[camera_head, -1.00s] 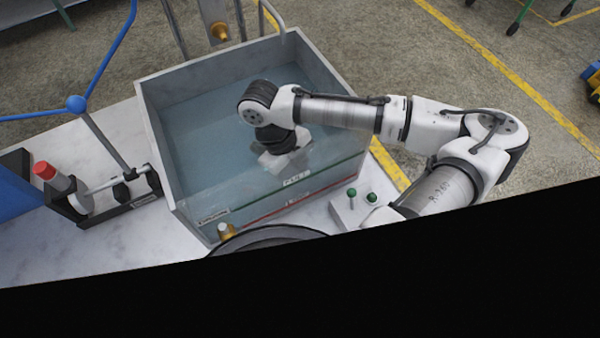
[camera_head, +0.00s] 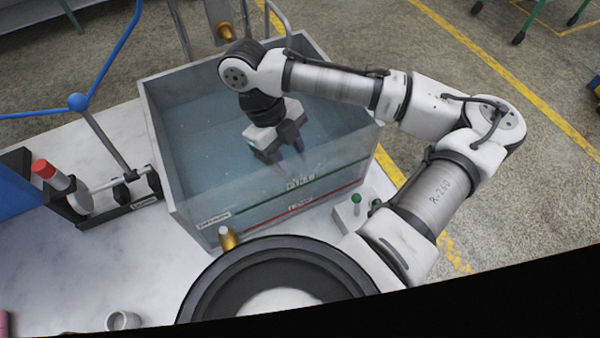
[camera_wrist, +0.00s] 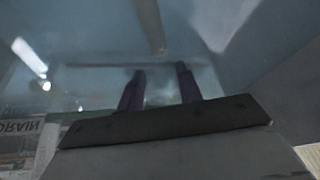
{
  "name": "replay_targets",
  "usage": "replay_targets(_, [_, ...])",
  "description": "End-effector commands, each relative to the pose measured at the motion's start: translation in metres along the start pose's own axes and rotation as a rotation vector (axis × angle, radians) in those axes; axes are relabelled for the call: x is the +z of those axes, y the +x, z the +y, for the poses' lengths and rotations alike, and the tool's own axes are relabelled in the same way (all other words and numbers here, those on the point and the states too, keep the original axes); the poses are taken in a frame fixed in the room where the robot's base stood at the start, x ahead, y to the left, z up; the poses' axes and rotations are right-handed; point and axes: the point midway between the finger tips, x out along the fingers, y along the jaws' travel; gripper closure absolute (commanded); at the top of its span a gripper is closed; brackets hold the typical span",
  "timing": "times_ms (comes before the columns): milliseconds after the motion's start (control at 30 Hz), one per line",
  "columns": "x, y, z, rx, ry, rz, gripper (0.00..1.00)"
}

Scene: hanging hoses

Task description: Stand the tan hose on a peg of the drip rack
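My gripper (camera_head: 284,152) is inside the clear-fronted grey tank (camera_head: 165,150), angled down toward the front right. Its two dark purplish fingers stand apart. The wrist view also shows my gripper (camera_wrist: 160,78) with a gap between the fingers and nothing clearly held there. A slim brownish rod-like thing (camera_wrist: 151,25) lies beyond the fingertips in the wrist view; I cannot tell whether it is the tan hose. I cannot pick out the tan hose or the drip rack for sure in the head view.
A white block with green-topped knobs (camera_head: 356,205) stands right of the tank. A brass fitting (camera_head: 228,238) is at its front. A black bracket (camera_head: 112,207) with a red-capped cylinder (camera_head: 52,174) stands left, near a blue jointed tube (camera_head: 105,75).

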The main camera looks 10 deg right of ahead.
Motion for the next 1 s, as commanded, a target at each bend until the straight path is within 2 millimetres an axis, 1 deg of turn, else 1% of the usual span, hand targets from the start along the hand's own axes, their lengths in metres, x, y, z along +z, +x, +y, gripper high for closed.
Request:
replay_targets(33, [0.001,-0.009,-0.001,-0.004,0.001,-0.002,0.65])
replay_targets(100, [0.001,-0.021,0.0,-0.004,0.0,-0.001,0.65])
replay_targets(200, [0.0,-0.034,-0.001,-0.004,0.003,0.0,0.65])
replay_targets(300, [0.0,-0.041,-0.001,-0.002,0.002,0.001,0.65])
replay_targets(433, [0.0,-0.044,0.0,0.0,0.001,0.001,0.65])
replay_targets(867, [0.0,-0.043,0.0,0.0,0.001,0.0,0.65])
replay_targets(933, [0.002,-0.044,0.001,0.0,0.003,-0.011,0.65])
replay_targets(1000, [0.009,-0.047,0.006,0.0,0.009,-0.051,0.65])
